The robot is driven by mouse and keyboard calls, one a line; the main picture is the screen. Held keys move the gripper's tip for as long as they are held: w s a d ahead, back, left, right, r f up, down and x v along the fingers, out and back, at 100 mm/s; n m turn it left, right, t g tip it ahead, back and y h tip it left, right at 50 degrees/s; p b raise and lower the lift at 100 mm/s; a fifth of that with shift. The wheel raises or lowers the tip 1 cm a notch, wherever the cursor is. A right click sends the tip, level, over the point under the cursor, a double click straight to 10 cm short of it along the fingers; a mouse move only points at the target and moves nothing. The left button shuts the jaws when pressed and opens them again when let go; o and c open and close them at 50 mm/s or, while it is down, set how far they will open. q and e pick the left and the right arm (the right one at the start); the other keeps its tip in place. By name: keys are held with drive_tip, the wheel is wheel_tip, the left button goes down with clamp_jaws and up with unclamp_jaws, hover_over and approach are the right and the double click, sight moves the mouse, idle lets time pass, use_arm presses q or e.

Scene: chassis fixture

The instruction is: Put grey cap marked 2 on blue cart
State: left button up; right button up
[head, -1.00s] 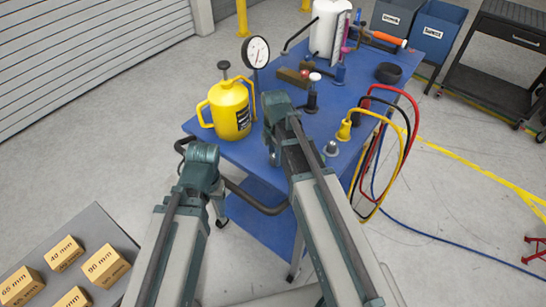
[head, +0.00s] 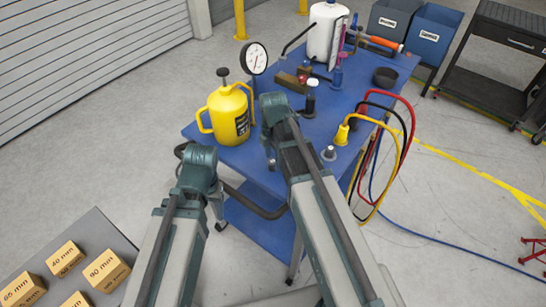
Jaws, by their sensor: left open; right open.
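The blue cart (head: 300,138) stands ahead with tools on its top. A small grey cap-like piece (head: 329,153) sits on its near right part, beside the yellow clamp; I cannot read any mark on it. My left gripper (head: 215,197) is at the cart's near left edge, by the dark push handle. My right gripper (head: 270,150) is over the near part of the cart top, left of the grey piece and apart from it. Both grippers look empty, with their fingertips largely hidden by my arms.
A yellow jug (head: 229,115), a round gauge (head: 253,60), a black bottle with a white top (head: 311,97) and a black bowl (head: 386,77) crowd the cart. Red, black and yellow cables (head: 401,135) loop over its right edge. Marked blocks (head: 107,268) lie on a grey surface at lower left.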

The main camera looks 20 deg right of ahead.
sight(273, 161)
wheel_tip(273, 161, up, 10)
drive_tip(key=r+p, duration=0.1)
drive_tip(key=p, duration=0.9)
drive_tip(key=s+a+m+h, duration=0.1)
drive_tip(key=s+a+m, duration=0.9)
drive_tip(key=s+m, duration=0.4)
drive_tip(key=shift+s+a+f+m, duration=0.25)
drive_tip(key=shift+s+m, duration=0.05)
drive_tip(key=shift+m, duration=1.4)
drive_tip(key=shift+b, duration=0.3)
